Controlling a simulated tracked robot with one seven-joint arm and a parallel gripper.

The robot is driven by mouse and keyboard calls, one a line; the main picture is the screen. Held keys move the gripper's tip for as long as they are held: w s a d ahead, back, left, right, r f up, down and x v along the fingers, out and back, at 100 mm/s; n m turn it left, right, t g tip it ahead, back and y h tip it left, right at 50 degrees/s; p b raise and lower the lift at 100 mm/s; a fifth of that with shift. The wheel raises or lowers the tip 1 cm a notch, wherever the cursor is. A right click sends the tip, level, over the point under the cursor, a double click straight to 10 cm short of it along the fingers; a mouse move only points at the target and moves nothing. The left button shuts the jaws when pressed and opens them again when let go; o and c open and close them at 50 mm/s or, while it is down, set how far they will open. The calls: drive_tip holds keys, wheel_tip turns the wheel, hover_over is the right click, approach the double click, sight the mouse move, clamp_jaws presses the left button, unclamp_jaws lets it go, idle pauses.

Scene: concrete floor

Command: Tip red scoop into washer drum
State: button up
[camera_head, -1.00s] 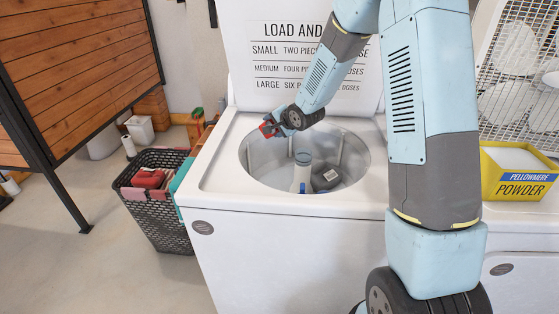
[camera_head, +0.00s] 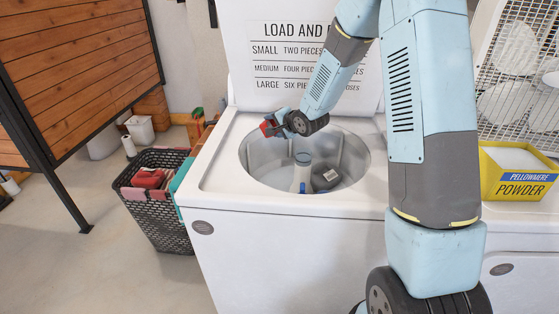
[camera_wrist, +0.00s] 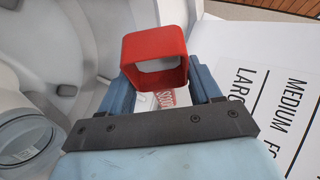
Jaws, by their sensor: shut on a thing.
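The red scoop (camera_wrist: 153,52) is between the fingers of my gripper (camera_wrist: 165,85) in the wrist view. In the head view the scoop (camera_head: 268,127) is a small red shape at the end of my arm, above the left back rim of the drum opening. The washer drum (camera_head: 345,155) is open, with a pale agitator (camera_head: 302,172) standing in its middle. Whether powder is in the scoop cannot be told.
A dark grey item (camera_head: 326,178) lies in the drum. The lid (camera_head: 290,60) stands raised behind, with load sizes printed on it. A yellow powder box (camera_head: 517,172) sits at the right. A dark laundry basket (camera_head: 160,210) with clothes stands on the floor at left.

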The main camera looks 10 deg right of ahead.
drive_tip(key=shift+s+d+r+m+t+y, duration=0.1)
drive_tip(key=shift+d+m+t+y, duration=0.1)
drive_tip(key=shift+t+y, duration=0.25)
drive_tip(key=shift+s+d+r+m+t+y, duration=0.1)
drive_tip(key=shift+m+t+y, duration=0.1)
drive_tip(key=shift+t+y, duration=0.25)
idle(1.3)
drive_tip(key=shift+s+d+m+t+y, duration=0.3)
drive_tip(key=shift+s+d+t+y, duration=0.1)
drive_tip(key=shift+d+t, duration=0.25)
idle(0.6)
drive_tip(key=shift+s+d+t+y, duration=0.1)
drive_tip(key=shift+t+y, duration=0.4)
drive_tip(key=shift+t, duration=0.05)
idle(0.8)
drive_tip(key=shift+a+r+g+h, duration=0.1)
drive_tip(key=shift+a+g+h, duration=0.1)
drive_tip(key=shift+g+h, duration=0.15)
drive_tip(key=shift+w+a+g+h, duration=0.55)
drive_tip(key=shift+a+g, duration=0.1)
drive_tip(key=shift+g, duration=0.1)
drive_tip(key=shift+f+n, duration=0.2)
drive_tip(key=shift+n, duration=0.2)
drive_tip(key=shift+w+g+h, duration=0.15)
drive_tip(key=shift+g+h, duration=0.25)
drive_tip(key=shift+g, duration=0.1)
